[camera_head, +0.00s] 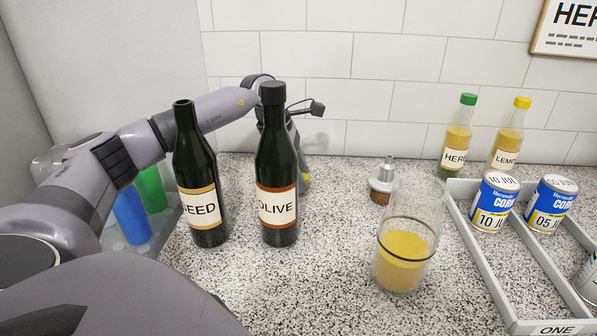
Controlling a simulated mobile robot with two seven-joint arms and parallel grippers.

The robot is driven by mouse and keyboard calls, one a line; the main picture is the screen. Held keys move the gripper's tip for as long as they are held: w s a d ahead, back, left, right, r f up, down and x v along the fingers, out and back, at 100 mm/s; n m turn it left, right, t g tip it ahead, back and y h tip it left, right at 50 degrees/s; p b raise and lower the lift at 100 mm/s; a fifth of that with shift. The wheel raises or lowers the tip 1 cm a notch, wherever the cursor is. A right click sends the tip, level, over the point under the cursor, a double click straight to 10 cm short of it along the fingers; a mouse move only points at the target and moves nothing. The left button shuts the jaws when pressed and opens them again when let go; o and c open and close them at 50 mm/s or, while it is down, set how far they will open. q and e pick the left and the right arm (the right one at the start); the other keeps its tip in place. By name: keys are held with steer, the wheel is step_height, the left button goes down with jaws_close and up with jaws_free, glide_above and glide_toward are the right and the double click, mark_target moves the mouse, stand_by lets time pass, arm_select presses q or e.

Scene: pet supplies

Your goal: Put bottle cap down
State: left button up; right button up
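My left gripper (304,166) is behind the dark OLIVE bottle (276,165), pointing down near the counter. The bottle hides most of its fingers, so I cannot tell whether they are open or shut, or whether they hold a cap. A small yellow patch shows low at the gripper. The OLIVE bottle stands upright with a dark cap on top. The dark SEED bottle (201,175) stands to its left, and its neck appears open. A silver pourer-like stopper (382,182) with a brown base stands on the counter, to the right of and apart from the gripper. My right gripper is out of view.
A clear glass (404,262) with yellow liquid stands front right. A grey tray (487,270) holds blue CORN cans (494,205). The green-capped HERB bottle (457,138) and yellow-capped LEMON bottle (507,140) stand behind. Blue (131,216) and green (151,189) cups sit left. The front-centre counter is clear.

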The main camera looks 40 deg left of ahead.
arm_select(q)
steer(key=shift+r, duration=0.1)
steer(key=v, duration=1.2)
steer(key=shift+p, duration=0.45)
steer(key=shift+d+r, duration=0.1)
steer(key=shift+r, duration=0.05)
